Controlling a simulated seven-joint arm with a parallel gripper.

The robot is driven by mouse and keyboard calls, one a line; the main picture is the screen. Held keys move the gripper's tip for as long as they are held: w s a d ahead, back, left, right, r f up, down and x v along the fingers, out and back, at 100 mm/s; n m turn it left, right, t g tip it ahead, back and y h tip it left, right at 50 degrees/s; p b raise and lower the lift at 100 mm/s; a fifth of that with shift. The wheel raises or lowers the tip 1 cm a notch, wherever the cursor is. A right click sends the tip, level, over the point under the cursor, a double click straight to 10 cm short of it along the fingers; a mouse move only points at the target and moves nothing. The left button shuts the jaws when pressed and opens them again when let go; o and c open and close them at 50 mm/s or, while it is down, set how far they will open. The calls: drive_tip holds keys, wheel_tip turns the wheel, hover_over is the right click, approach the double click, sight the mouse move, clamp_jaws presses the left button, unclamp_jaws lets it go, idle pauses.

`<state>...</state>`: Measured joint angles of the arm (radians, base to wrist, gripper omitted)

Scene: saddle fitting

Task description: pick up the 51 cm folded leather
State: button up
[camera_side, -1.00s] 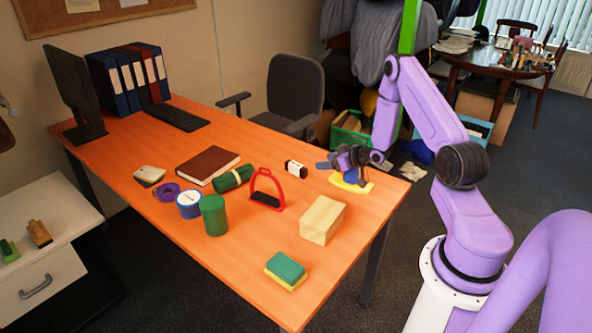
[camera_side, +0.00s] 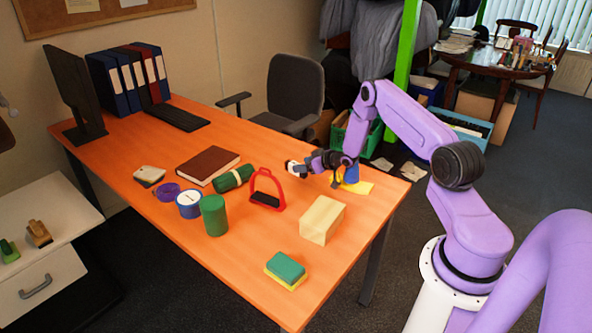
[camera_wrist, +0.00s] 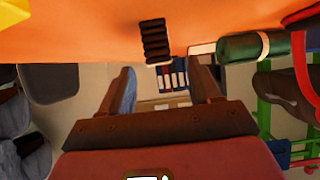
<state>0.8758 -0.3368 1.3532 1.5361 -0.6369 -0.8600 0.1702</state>
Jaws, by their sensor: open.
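A small black block with ribs like folds and a white end (camera_wrist: 156,42) lies ahead of my gripper in the wrist view; I take it for the folded leather, but no length mark is readable. In the side view, its white part (camera_side: 292,166) shows just left of my gripper (camera_side: 311,163), with the rest partly covered. The gripper is low over the right part of the desk. In the wrist view, my gripper (camera_wrist: 164,84) has its two fingers spread apart with nothing between them. The block lies beyond the fingertips; contact cannot be told.
A red stirrup (camera_side: 267,190), green roll (camera_side: 232,178), brown book (camera_side: 208,166) and beige block (camera_side: 322,220) stand nearby on the orange desk (camera_side: 240,270). A yellow piece (camera_side: 360,187) lies below my wrist. A green-topped sponge (camera_side: 286,268) is nearer the front.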

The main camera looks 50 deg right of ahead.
drive_tip(key=shift+x, duration=1.2)
drive_tip(key=shift+r, duration=0.1)
clamp_jaws()
